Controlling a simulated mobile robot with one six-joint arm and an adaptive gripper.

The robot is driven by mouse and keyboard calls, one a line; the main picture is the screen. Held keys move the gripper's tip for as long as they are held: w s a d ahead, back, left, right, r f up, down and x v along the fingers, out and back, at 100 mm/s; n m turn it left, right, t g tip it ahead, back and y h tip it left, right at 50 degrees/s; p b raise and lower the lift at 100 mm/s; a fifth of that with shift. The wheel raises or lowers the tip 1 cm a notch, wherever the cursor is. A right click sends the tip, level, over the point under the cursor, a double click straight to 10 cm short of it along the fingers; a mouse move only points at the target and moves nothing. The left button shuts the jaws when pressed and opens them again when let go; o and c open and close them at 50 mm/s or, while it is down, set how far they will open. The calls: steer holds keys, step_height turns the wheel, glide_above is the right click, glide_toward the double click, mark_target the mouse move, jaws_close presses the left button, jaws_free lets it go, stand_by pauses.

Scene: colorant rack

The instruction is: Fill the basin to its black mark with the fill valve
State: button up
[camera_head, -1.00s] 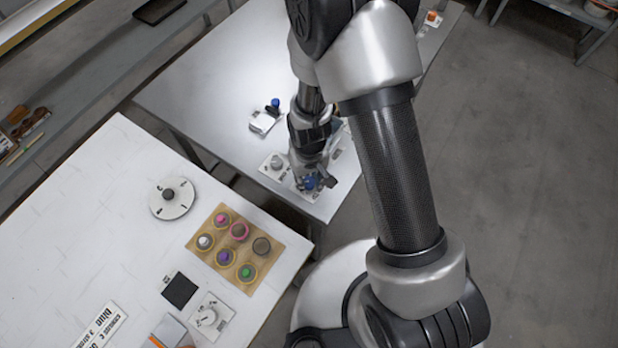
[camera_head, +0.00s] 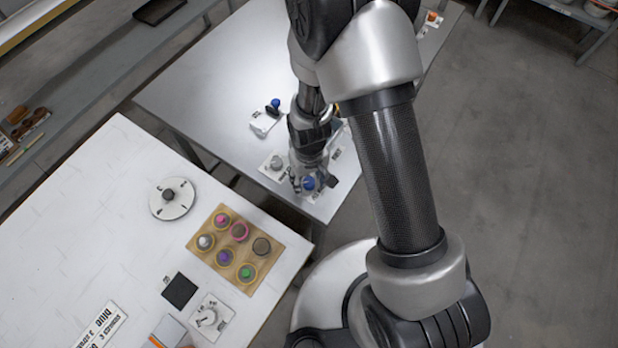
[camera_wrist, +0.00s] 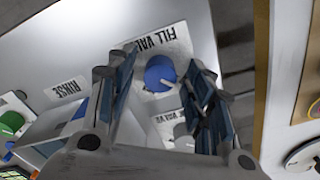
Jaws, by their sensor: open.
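The fill valve is a blue knob (camera_wrist: 160,72) with a white pointer line, on a white plate lettered FILL VAL (camera_wrist: 150,42), in the wrist view. My gripper (camera_wrist: 164,62) is open, with its fingers on either side of the knob; I cannot tell whether they touch it. In the head view the blue knob (camera_head: 309,184) shows at my gripper (camera_head: 312,180), at the near corner of the grey table. A grey open-topped box (camera_wrist: 62,132), perhaps the basin, is partly hidden behind the left finger in the wrist view. No black mark or water level can be made out.
A RINSE label (camera_wrist: 66,89) lies near the box, with a green knob (camera_wrist: 12,122) at the left. A grey knob (camera_head: 277,162) sits left of my gripper. A white table (camera_head: 100,215) nearer the camera holds a tray of coloured pots (camera_head: 200,252) and a round dial (camera_head: 185,208).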

step_height(320, 180, up, 12)
stand_by(0.5)
steer(key=shift+r, duration=0.1)
step_height(320, 180, up, 6)
steer(key=t, duration=0.1)
glide_above(309, 181)
steer(key=d, duration=0.2)
steer(key=s+d+r+m+t, duration=0.1)
steer(key=s+d+r+m, duration=0.1)
steer(key=s+d+r, duration=0.2)
steer(key=s+d+r+m+t, duration=0.1)
steer(key=s+d+r+t, duration=0.1)
steer(key=s+d+r, duration=0.3)
steer(key=s+r, duration=0.4)
steer(key=r, duration=0.4)
steer(key=shift+s+r+m+t, duration=0.15)
steer(key=shift+s+m+t, duration=0.15)
steer(key=shift+s+m, duration=0.1)
